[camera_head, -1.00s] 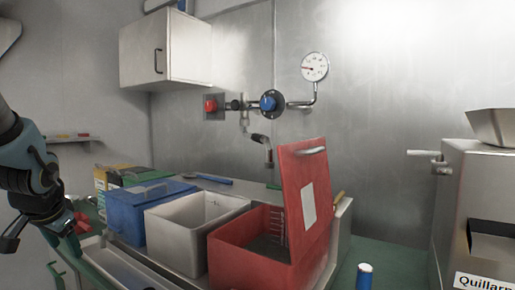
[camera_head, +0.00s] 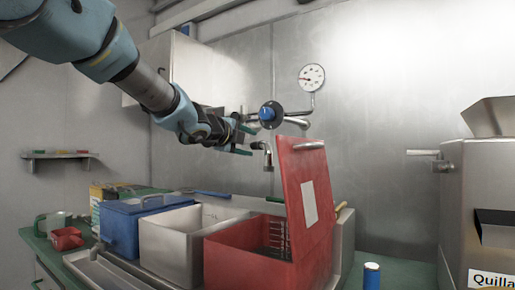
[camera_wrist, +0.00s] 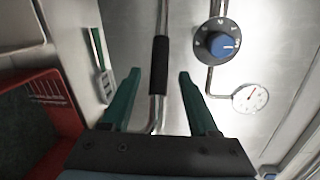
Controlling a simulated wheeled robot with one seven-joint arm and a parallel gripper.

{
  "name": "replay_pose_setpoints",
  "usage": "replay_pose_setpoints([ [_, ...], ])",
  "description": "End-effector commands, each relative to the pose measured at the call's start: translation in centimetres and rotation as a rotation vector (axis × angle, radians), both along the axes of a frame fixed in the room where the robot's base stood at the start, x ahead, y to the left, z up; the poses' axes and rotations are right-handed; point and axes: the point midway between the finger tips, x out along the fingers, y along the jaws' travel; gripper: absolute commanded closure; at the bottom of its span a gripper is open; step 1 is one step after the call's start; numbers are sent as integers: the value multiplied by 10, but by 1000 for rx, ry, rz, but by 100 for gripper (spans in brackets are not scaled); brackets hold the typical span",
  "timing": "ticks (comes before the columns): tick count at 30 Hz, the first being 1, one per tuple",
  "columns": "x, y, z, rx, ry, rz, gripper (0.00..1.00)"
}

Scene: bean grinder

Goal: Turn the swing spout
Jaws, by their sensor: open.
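The swing spout (camera_head: 268,157) hangs from the wall pipework, a chrome tube that bends down at its end. In the wrist view its black sleeve (camera_wrist: 160,65) runs up the picture, and the bare chrome tube continues down between my fingers. My gripper (camera_head: 244,141) is open, one green finger above and one below the spout's level in the head view. In the wrist view my gripper (camera_wrist: 158,88) has a finger on each side of the spout, with gaps on both sides. I cannot tell how deep the tube sits between them.
A blue knob (camera_head: 267,114) and a pressure gauge (camera_head: 312,77) sit on the pipework near my gripper. Below stand an open red box (camera_head: 245,262) with a raised lid (camera_head: 308,200), a white bin (camera_head: 170,243) and a blue box (camera_head: 120,228). A steel machine (camera_head: 460,200) is at right.

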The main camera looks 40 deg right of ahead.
Motion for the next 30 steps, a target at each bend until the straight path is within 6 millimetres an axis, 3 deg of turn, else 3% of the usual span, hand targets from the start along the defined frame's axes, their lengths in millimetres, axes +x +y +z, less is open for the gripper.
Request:
replay_pose_setpoints([
  [3,7,-22,-3,-1,3,-2,39],
  [9,15,-46,-7,-1,3,-1,39],
  [22,19,-54,-8,0,3,3,39],
  [30,19,-54,-8,0,3,2,70],
])
